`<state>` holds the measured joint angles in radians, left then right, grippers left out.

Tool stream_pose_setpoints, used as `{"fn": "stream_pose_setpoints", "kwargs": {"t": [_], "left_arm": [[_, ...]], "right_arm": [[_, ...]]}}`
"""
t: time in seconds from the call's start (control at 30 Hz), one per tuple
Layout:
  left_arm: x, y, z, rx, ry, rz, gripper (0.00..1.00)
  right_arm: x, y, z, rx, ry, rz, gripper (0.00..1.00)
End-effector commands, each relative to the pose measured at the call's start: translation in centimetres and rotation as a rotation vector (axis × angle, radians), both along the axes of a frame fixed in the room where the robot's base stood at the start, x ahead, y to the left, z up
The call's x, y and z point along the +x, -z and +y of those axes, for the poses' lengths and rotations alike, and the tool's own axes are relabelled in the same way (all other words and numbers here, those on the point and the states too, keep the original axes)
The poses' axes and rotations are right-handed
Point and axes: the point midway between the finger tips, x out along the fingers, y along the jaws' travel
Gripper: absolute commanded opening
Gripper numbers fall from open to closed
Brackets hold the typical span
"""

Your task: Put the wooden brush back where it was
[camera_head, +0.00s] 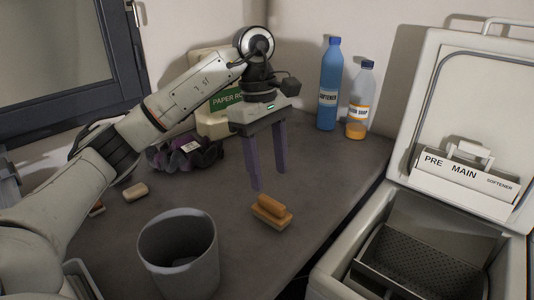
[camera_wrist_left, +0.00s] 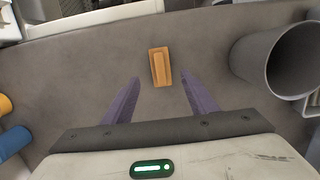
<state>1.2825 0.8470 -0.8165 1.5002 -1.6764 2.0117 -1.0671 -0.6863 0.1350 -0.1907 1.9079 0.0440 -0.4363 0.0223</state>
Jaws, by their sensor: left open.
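The wooden brush (camera_head: 271,212) lies on the grey counter, between the grey bin and the open toploader on the right. My left gripper (camera_head: 270,181) is open and empty above the counter, a little behind the brush in the head view. In the left wrist view the brush (camera_wrist_left: 161,67) lies ahead of the open fingers (camera_wrist_left: 160,98), roughly centred between them and not touched. My right gripper is in neither view.
The grey bin (camera_head: 178,255) stands left of the brush. A blue softener bottle (camera_head: 329,85) and a clear bottle with orange liquid (camera_head: 359,104) stand at the back. The open toploader (camera_head: 460,130) borders the counter. A dark bundle (camera_head: 184,152) and a pale soap-like block (camera_head: 135,192) lie left.

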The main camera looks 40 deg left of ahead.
Motion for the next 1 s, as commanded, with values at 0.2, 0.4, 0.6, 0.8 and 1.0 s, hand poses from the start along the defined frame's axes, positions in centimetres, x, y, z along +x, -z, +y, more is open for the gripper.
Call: {"fn": "stream_pose_setpoints", "kwargs": {"t": [0.2, 0.4, 0.6, 0.8, 1.0], "left_arm": [[0.1, -3.0, 0.5, 0.0, -0.001, -0.002, 0.53], [0.0, -3.3, 0.5, -0.001, -0.001, 0.0, 0.53], [0.0, -3.3, 0.5, -0.001, -0.001, 0.0, 0.53], [0.0, -3.3, 0.5, -0.001, -0.001, 0.0, 0.53], [0.0, -3.3, 0.5, -0.001, -0.001, 0.0, 0.53]], "right_arm": [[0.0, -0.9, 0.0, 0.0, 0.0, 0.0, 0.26], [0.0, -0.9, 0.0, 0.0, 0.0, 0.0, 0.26], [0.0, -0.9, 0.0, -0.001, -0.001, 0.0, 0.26], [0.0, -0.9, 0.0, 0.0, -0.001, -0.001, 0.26], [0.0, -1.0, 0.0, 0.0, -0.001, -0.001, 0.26]]}}
